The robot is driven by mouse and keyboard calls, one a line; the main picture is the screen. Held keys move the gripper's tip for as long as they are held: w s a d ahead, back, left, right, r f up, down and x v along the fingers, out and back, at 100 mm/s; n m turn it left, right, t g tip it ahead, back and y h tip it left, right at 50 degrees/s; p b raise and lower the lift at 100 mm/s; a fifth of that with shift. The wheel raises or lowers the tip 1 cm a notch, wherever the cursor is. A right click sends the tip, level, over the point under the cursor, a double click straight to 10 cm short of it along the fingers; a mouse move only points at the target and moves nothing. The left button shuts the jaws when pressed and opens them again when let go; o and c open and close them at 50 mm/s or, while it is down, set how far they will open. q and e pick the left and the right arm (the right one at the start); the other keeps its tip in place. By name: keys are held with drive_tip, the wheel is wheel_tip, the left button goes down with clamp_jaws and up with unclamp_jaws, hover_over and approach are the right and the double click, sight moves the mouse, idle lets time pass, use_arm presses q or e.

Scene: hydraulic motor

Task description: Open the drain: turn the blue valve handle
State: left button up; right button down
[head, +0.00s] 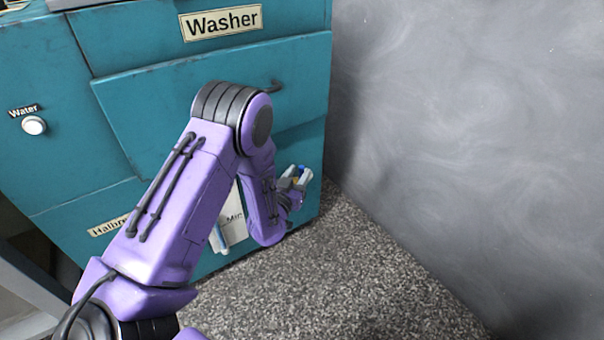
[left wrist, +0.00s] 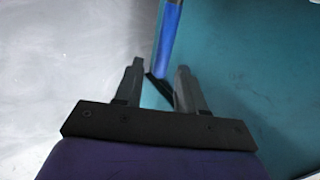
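The blue valve handle (left wrist: 168,38) shows in the left wrist view as a blue bar running from the top edge down to between the fingertips. In the head view only a small blue bit of it (head: 302,169) shows at the cabinet's lower right. My left gripper (left wrist: 160,66) is open, with one dark finger on each side of the bar's lower end. I see gaps beside the bar and cannot tell whether either finger touches it. In the head view my left gripper (head: 296,178) is small and partly hidden by its own wrist. My right gripper is not in view.
The teal cabinet (head: 130,85) has a "Washer" label (head: 221,22), a drawer with a dark handle, and a white "Water" button (head: 34,125). A grey wall (head: 470,120) stands close on the right. The speckled floor (head: 330,270) in front is clear.

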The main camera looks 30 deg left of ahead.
sight(300, 171)
use_arm(q)
drive_tip(key=shift+w+a, duration=0.15)
drive_tip(key=shift+w, duration=0.6)
drive_tip(key=shift+w+a, duration=0.15)
drive_tip(key=shift+w, duration=0.6)
clamp_jaws()
